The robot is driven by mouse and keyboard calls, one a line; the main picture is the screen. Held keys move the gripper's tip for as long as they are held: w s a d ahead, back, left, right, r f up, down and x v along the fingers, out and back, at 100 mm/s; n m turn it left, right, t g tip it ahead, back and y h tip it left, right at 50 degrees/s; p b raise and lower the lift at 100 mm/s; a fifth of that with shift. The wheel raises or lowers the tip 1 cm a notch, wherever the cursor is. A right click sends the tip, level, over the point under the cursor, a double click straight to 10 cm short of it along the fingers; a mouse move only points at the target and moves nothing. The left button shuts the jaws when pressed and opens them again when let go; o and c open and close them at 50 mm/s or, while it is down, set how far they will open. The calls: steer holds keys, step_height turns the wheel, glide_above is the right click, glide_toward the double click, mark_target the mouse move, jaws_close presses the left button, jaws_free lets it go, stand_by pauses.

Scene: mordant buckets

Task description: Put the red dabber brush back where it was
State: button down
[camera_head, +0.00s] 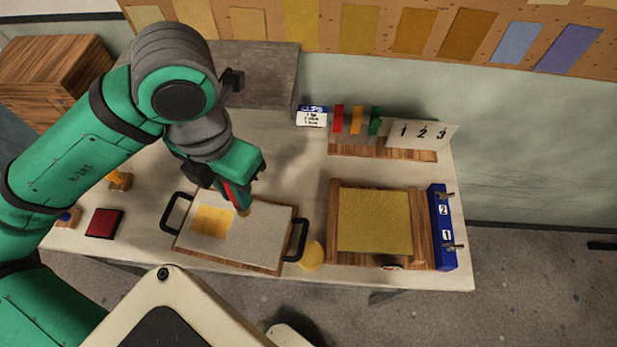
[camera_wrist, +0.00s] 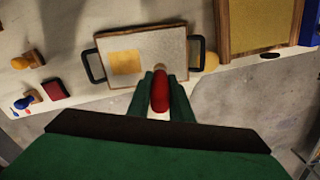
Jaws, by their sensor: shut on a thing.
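My gripper (camera_head: 238,190) is shut on the red dabber brush (camera_head: 235,196), which points down with a pale tip above the right part of a tray. In the wrist view the brush's red handle (camera_wrist: 160,92) sits between my green fingers. Whether the tip touches the sheet below, I cannot tell. The tray (camera_head: 300,240) has black handles and holds a pale sheet (camera_head: 262,238) with a yellow-orange square (camera_head: 213,221). An orange-handled piece (camera_head: 119,180) and a blue-handled piece (camera_head: 68,216) stand at the left beside a dark red pad (camera_head: 104,222).
A yellow round thing (camera_head: 312,255) sits just right of the tray. Further right are a wooden frame with a yellow panel (camera_head: 375,222) and a blue numbered block (camera_head: 443,228). Behind stand red, orange and green strips (camera_head: 357,120) and a 1-2-3 card (camera_head: 422,133).

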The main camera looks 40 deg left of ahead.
steer(key=shift+w+d+f, duration=0.45)
steer(key=shift+w+f, duration=1.7)
steer(key=shift+w, duration=0.1)
steer(key=shift+w+d+f, duration=0.4)
steer(key=shift+w+f, duration=1.75)
steer(key=shift+w, duration=0.1)
steer(key=shift+w+d+f, duration=0.45)
steer(key=shift+w+f, duration=1.7)
steer(key=shift+w, duration=0.1)
steer(key=shift+f, duration=0.15)
steer(key=c, duration=1.6)
jaws_free()
step_height(320, 180, up, 12)
steer(key=shift+s+r, duration=0.1)
steer(key=shift+r, duration=0.1)
